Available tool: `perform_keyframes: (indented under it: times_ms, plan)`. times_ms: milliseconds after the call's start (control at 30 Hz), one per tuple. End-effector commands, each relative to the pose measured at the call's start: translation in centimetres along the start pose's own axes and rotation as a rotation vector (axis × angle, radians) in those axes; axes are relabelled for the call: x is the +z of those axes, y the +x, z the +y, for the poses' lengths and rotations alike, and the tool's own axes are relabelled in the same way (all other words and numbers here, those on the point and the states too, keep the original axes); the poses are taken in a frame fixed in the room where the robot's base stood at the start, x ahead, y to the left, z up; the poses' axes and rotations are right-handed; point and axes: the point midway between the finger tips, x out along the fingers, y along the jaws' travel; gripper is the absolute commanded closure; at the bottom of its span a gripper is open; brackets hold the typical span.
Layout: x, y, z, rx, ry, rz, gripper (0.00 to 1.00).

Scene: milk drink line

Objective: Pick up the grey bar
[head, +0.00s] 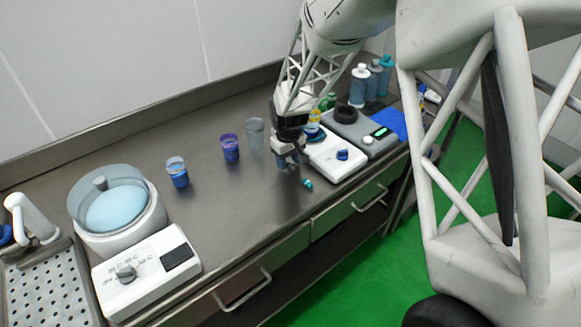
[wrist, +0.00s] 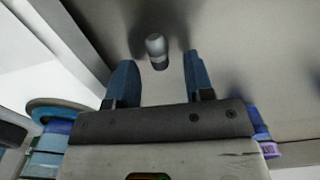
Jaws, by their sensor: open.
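The grey bar (wrist: 156,50) is a short, rounded piece with a lighter end, lying on the steel counter in the wrist view. It lies ahead of the gap between my fingertips, and neither finger touches it. My gripper (wrist: 156,72) is open, with one blue finger on each side of the gap and nothing between them. In the head view my gripper (head: 290,160) points down over the counter, left of a white device. A small teal piece (head: 307,184) lies just in front of it; I cannot tell whether it is the same bar.
The white device (head: 336,153) and a grey device (head: 362,133) stand right of my gripper. A clear cup (head: 254,133), a purple cup (head: 230,148) and a blue cup (head: 177,172) stand to its left. A heating bath (head: 117,212) is far left. The counter's front middle is clear.

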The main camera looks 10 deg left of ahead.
Motion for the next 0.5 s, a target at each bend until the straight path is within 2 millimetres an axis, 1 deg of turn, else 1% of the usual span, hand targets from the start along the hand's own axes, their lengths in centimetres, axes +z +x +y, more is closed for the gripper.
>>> perform_keyframes:
  times_ms: [133, 500]
  plan:
    - [0.01, 0.66, 0.0, 0.0, 0.0, 0.0, 0.52]
    - [0.0, 0.7, 0.0, 0.0, 0.0, 0.0, 0.52]
